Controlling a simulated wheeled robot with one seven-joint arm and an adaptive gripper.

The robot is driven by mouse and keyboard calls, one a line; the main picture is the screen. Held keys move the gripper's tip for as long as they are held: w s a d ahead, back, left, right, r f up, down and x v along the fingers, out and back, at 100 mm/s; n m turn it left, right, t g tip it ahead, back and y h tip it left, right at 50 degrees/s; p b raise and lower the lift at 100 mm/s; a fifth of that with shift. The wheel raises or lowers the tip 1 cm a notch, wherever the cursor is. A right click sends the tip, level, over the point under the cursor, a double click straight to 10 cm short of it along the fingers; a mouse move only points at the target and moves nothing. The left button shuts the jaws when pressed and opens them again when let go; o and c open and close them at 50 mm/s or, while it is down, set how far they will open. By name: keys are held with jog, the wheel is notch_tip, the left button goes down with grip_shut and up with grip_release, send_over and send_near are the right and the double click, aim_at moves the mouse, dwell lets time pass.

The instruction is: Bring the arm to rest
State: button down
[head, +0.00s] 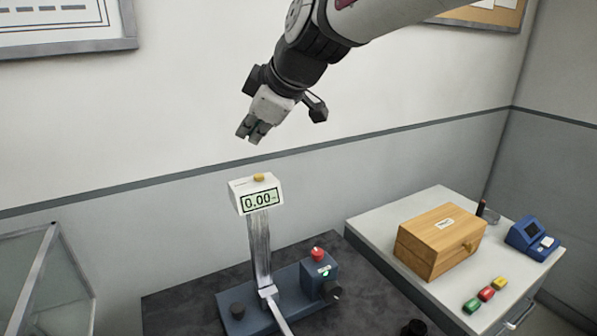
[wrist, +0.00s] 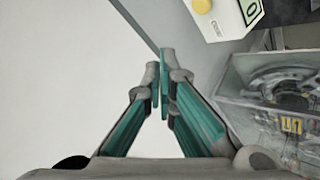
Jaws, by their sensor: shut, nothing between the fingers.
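My gripper (head: 253,130) is up in the air in the head view, in front of the white wall and above the display unit. Its fingers are together and hold nothing. The wrist view shows the same closed fingers (wrist: 163,85) with teal pads, with the wall behind them. My arm comes in from the top right of the head view and slopes down to the left. The gripper looks clear of everything around it.
A post with a white display (head: 243,195) reading 0.00 rises from a blue device (head: 250,312) with a red knob (head: 318,254). At right, a table (head: 372,229) bears a wooden box (head: 440,240), a blue meter (head: 531,238) and coloured blocks (head: 487,294). A clear-walled case (head: 50,285) stands at left.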

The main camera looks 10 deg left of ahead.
jog(key=s+d+m+h, duration=0.1)
jog(key=s+d+m, duration=0.2)
jog(key=d, duration=0.4)
jog(key=s+d+m+h, duration=0.2)
jog(key=s+d, duration=0.1)
jog(key=d, duration=0.4)
jog(key=s+d+f+m+h, duration=0.2)
jog(key=s+d+f+m, duration=0.3)
jog(key=s+d, duration=0.5)
jog(key=s+d+f+m+h, duration=0.2)
jog(key=s+d+f+m, duration=0.3)
jog(key=s+d+m, duration=0.3)
jog(key=s+d, duration=0.2)
jog(key=d, duration=0.1)
jog(key=shift+d+m+g, duration=0.2)
jog(key=shift+m+g, duration=0.2)
